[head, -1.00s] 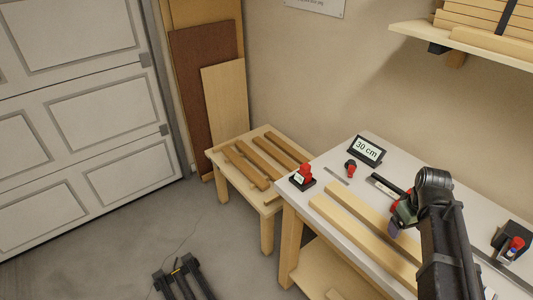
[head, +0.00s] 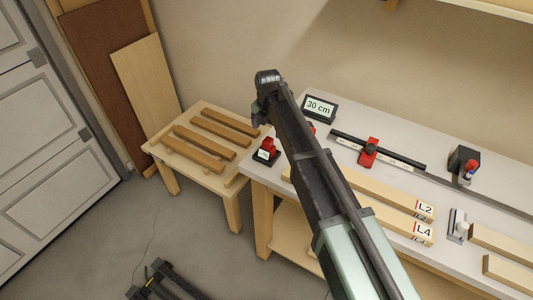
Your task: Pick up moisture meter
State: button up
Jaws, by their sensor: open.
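A small red device in a black stand with a white label (head: 266,151) sits at the left corner of the bench; it may be the moisture meter, but it is too small to be sure. Another small red object (head: 311,127) stands behind it, mostly hidden by my arm. My gripper (head: 257,117) hangs at the arm's far end, above and slightly left of the red device and apart from it. It is open and small in view, with its fingertips hard to make out. I see nothing held.
A "30 cm" display (head: 319,108) stands at the bench's back. A black bar with a red clamp (head: 368,152) lies right of my arm. Labelled boards (head: 390,195) lie at the front. A low table (head: 197,110) with several wood strips stands left.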

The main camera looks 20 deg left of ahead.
aim_at(267, 140)
notch_tip(267, 140, down, 4)
jog(key=shift+a+r+b, duration=0.1)
jog(key=shift+r+b, duration=0.15)
jog(key=shift+b, duration=0.65)
jog(key=shift+r, duration=0.15)
jog(key=f+b, duration=0.5)
jog(key=shift+s+f, duration=0.2)
jog(key=shift+s, duration=0.05)
jog(key=shift+r, duration=0.2)
jog(key=shift+c, duration=0.2)
jog(key=c, duration=1)
notch_tip(267, 140, up, 20)
jog(key=p, duration=2)
jog(key=shift+c, duration=0.2)
